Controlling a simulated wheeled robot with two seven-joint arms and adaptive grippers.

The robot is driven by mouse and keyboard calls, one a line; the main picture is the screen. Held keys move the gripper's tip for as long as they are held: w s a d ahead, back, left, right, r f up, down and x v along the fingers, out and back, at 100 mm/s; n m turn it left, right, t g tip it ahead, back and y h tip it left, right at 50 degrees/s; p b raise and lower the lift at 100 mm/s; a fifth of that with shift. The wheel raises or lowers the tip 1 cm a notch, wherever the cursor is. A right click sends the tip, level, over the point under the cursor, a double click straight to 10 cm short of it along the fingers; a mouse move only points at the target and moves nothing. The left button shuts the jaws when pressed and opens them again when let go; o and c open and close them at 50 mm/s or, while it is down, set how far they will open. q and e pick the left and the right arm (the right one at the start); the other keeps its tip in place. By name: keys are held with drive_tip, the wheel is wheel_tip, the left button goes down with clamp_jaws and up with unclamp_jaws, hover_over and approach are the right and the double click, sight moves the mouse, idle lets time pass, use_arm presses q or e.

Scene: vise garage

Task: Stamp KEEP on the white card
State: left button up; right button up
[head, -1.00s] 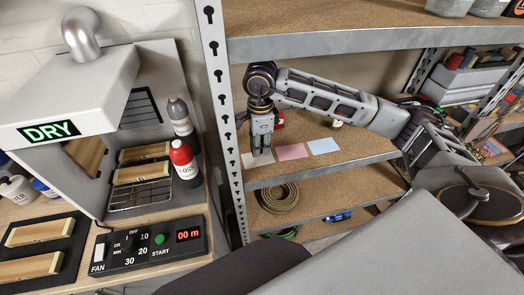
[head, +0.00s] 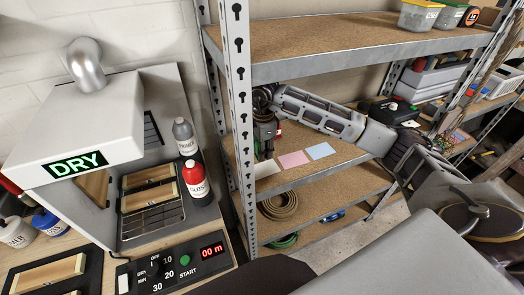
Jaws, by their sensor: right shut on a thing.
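The white card (head: 267,169) lies on the middle shelf just behind the shelf's upright post, left of a pink card (head: 293,159) and a blue card (head: 320,151). My right gripper (head: 265,155) points down at the white card's back edge, partly behind the post. It is shut on what seems to be the stamp, which is mostly hidden by the fingers. I cannot tell whether the stamp touches the card, and I see no print on it. My left gripper is out of view.
The perforated post (head: 241,120) stands close to my right gripper, and the upper shelf (head: 330,62) hangs above it. A red bottle (head: 195,181) and a grey bottle (head: 184,138) stand by the DRY cabinet (head: 75,130). Coiled rope (head: 279,205) lies on the lower shelf.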

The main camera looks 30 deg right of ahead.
drive_tip(key=shift+d, duration=0.1)
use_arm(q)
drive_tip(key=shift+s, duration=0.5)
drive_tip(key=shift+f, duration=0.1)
use_arm(e)
drive_tip(key=shift+f, duration=0.15)
drive_tip(key=shift+f+b, duration=1.05)
drive_tip(key=shift+f, duration=1.75)
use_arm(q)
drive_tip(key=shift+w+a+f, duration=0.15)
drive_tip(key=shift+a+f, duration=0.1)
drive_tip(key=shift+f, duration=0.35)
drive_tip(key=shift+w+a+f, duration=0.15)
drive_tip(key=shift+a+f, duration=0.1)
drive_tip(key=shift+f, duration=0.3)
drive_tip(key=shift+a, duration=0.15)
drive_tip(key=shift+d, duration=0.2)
